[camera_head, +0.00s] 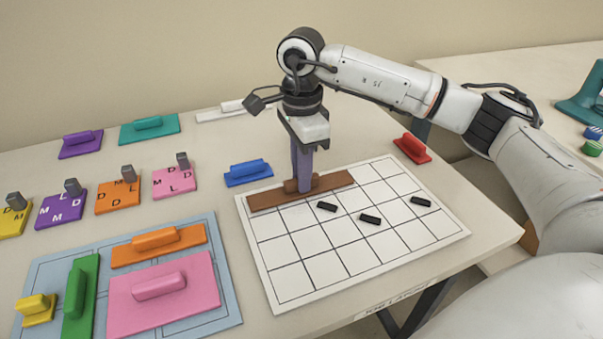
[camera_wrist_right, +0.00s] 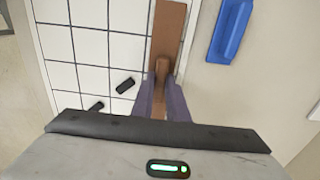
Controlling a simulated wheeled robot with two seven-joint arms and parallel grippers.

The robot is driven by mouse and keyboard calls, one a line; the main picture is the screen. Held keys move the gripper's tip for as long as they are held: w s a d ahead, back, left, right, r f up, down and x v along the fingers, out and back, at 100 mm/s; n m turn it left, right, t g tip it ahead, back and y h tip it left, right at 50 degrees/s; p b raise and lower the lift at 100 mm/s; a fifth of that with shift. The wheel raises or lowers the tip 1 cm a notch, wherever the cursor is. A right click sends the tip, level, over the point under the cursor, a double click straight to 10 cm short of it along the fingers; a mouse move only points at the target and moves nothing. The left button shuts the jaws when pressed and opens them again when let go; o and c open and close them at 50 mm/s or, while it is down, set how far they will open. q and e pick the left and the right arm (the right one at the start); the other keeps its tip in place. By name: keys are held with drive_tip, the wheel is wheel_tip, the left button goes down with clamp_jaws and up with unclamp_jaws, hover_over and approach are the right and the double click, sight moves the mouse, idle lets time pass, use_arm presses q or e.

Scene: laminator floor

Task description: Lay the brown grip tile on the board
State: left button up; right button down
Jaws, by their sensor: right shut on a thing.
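The brown grip tile (camera_head: 334,180) is a long flat bar with a raised handle. It lies along the far edge of the white gridded board (camera_head: 290,286), over the grid's back row. My right gripper (camera_head: 303,186) points down and is shut on the tile's handle. In the right wrist view the fingers (camera_wrist_right: 161,100) close on both sides of the handle, and the tile (camera_wrist_right: 168,30) runs beside the grid of the board (camera_wrist_right: 90,48). I cannot tell whether the tile lies fully flat. My left gripper is not in view.
Several small black bars (camera_head: 371,219) lie on the board. A blue tile (camera_head: 248,172) lies left of it and a red one (camera_head: 412,148) behind its right corner. A light blue board (camera_head: 228,290) with pink, orange, green and yellow tiles is at front left. Lettered tiles (camera_head: 174,182) stand behind it.

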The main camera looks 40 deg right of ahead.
drive_tip(key=c, duration=1.7)
unclamp_jaws()
drive_tip(key=shift+f, duration=0.1)
drive_tip(key=shift+c, duration=0.2)
wheel_tip(320, 180, up, 12)
drive_tip(key=p, duration=0.1)
drive_tip(key=shift+r, duration=0.2)
